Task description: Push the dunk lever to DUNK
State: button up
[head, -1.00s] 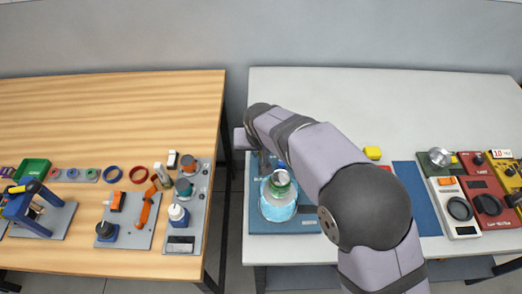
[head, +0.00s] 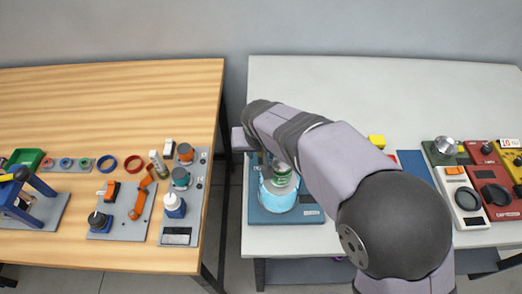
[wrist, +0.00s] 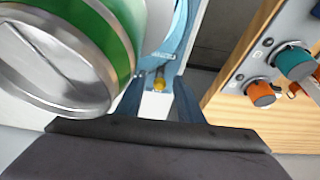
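A blue dunk station (head: 311,213) stands at the left front of the white table. Its clear tank of light blue water (head: 275,201) has a green and silver can (head: 281,175) over or in it; I cannot tell which. The can (wrist: 75,50) looms large at upper left in the wrist view. A small yellow-tipped part (wrist: 160,80), apparently the dunk lever, shows on the blue panel just beyond my fingertips. In the head view my arm mostly hides the gripper and lever.
The wooden table (head: 110,105) lies to the left across a gap, with a grey panel of orange and teal knobs (wrist: 262,92) near its edge. A yellow block (head: 377,141) and several devices stand to the right. The back of the white table is clear.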

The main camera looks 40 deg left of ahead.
jog(key=b+v, duration=0.1)
jog(key=v, duration=0.6)
jog(key=shift+r+b, duration=0.15)
jog(key=shift+b, duration=0.15)
dwell(0.3)
jog(key=w+d+f+m+h+p, duration=0.15)
jog(key=w+d, duration=0.25)
jog(key=d, duration=0.5)
jog(key=w+d+f+m+g, duration=0.1)
jog(key=w+d+m, duration=0.15)
jog(key=d, duration=0.75)
jog(key=w+d+f+m+h, duration=0.1)
jog(key=w+d, duration=0.4)
jog(key=d, duration=0.4)
jog(key=s+d+f+m, duration=0.1)
jog(key=s+d, duration=0.2)
jog(key=d, duration=0.3)
jog(key=s+d+f+m+g+p, duration=0.1)
jog(key=s+d, duration=0.3)
jog(key=d, duration=0.3)
jog(key=s+d+f+m+g, duration=0.1)
jog(key=s+d+f+m, duration=0.1)
jog(key=s+d, duration=0.2)
jog(key=d, duration=0.3)
jog(key=shift+h, duration=0.35)
jog(key=shift+a+f, duration=0.1)
dwell(1.5)
